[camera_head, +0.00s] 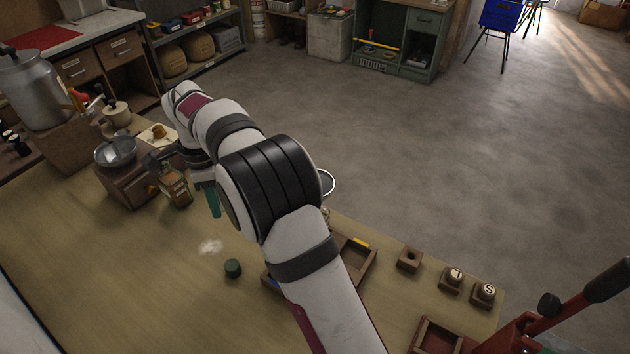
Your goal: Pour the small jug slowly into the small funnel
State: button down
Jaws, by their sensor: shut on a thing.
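My gripper (178,172) is left of centre, under the bent wrist of my arm, and partly hidden by it. It is shut on a small glass vessel with a brownish tint, which seems to be the small jug (175,190). The jug looks roughly upright, low over or at the bench; I cannot tell if it touches. A wide metal bowl-like pan (115,151) sits on a wooden box to its left. A pale ring-shaped rim (329,183) shows behind my arm, mostly hidden. I cannot tell which of these, if either, is the small funnel.
A large metal can (34,92) stands at the far left. A dark green stopper (233,268), a whitish patch (210,247) and a wooden tray (357,262) are on the bench (110,270). Small wooden blocks (410,258) and a red lever tool (575,315) are at right.

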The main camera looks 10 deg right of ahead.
jog(key=shift+d+r+y, duration=0.7)
jog(key=shift+r+y, duration=0.25)
jog(key=shift+r, duration=0.05)
jog(key=shift+d+r+y, duration=0.65)
jog(key=shift+r+y, duration=0.3)
jog(key=d+r+y, duration=0.5)
jog(key=r+y, duration=0.1)
jog(key=shift+s, duration=0.15)
jog(key=shift+r+y, duration=0.25)
jog(key=shift+y, duration=0.05)
jog(key=shift+d+r+y, duration=0.75)
jog(key=shift+r+y, duration=0.1)
jog(key=shift+y, duration=0.15)
jog(key=shift+d+r+y, duration=0.5)
jog(key=shift+r+y, duration=0.05)
jog(key=shift+y, duration=0.25)
jog(key=shift+d+r+y, duration=0.25)
jog(key=shift+d+y, duration=0.15)
jog(key=shift+d, duration=0.3)
jog(key=shift+d+r+y, duration=0.25)
jog(key=shift+d+y, duration=0.15)
jog(key=shift+d, duration=0.25)
jog(key=shift+d+r+m+y, duration=0.25)
jog(key=shift+d+m+y, duration=0.05)
jog(key=shift+d+y, duration=0.2)
